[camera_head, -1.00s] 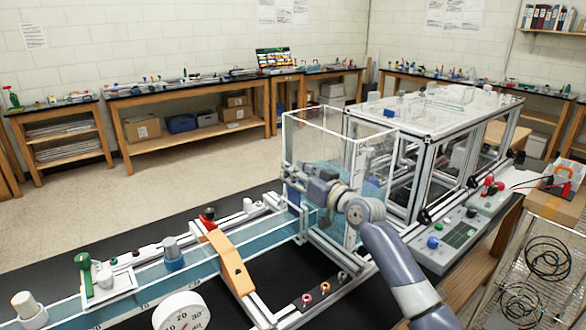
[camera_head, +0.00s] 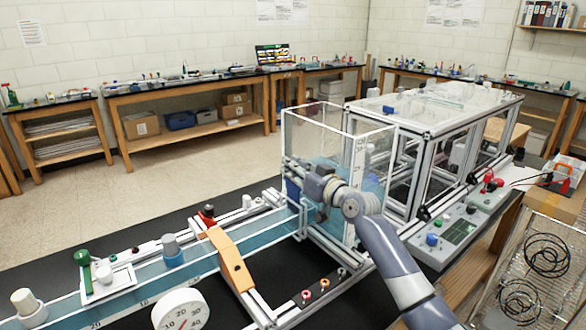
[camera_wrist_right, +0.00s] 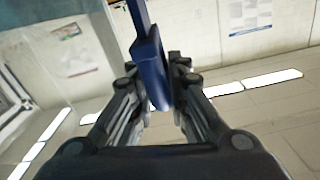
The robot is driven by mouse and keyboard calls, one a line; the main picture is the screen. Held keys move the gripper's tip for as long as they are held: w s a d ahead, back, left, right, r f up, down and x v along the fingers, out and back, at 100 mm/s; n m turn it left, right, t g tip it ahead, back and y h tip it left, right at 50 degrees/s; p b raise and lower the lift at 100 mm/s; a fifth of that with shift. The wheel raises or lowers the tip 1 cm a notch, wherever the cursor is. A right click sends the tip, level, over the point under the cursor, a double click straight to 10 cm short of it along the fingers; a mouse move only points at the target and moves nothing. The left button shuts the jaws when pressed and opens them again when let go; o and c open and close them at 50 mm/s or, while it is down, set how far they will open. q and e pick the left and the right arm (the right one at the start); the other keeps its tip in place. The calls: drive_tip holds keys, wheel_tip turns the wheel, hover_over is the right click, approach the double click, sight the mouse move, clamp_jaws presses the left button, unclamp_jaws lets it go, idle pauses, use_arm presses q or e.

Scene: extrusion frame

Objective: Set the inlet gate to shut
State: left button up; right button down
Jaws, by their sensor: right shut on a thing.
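The inlet tank (camera_head: 345,118) is a clear box with pale edges at the upstream end of the blue water channel (camera_head: 140,288). My right gripper (camera_head: 297,172) is at the tank's near left side, about halfway down its wall. In the right wrist view, a dark blue handle (camera_wrist_right: 152,62) stands between the fingers of my right gripper (camera_wrist_right: 160,85), which are shut on it. The handle looks slightly tilted there. My gripper hides most of the gate in the head view, so its setting cannot be read. My left gripper is not in view.
An orange bracket (camera_head: 231,262) crosses the channel left of my arm. A white dial (camera_head: 180,312) stands in front. A framed clear-topped enclosure (camera_head: 440,105) and a grey control box (camera_head: 447,236) lie to the right. The floor behind the channel is clear.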

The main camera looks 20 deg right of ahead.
sight(294, 185)
drive_tip(key=f+b, duration=0.4)
drive_tip(key=f, duration=0.1)
drive_tip(key=shift+a+f+b, duration=0.2)
drive_tip(key=shift+f+b, duration=0.05)
drive_tip(key=shift+b, duration=0.1)
drive_tip(key=c, duration=1.6)
unclamp_jaws()
drive_tip(key=shift+a, duration=0.1)
drive_tip(key=shift+r, duration=0.1)
drive_tip(key=shift+s+d, duration=0.25)
drive_tip(key=shift+s, duration=0.05)
drive_tip(key=v, duration=1.1)
drive_tip(key=shift+s, duration=0.2)
drive_tip(key=shift+a, duration=0.1)
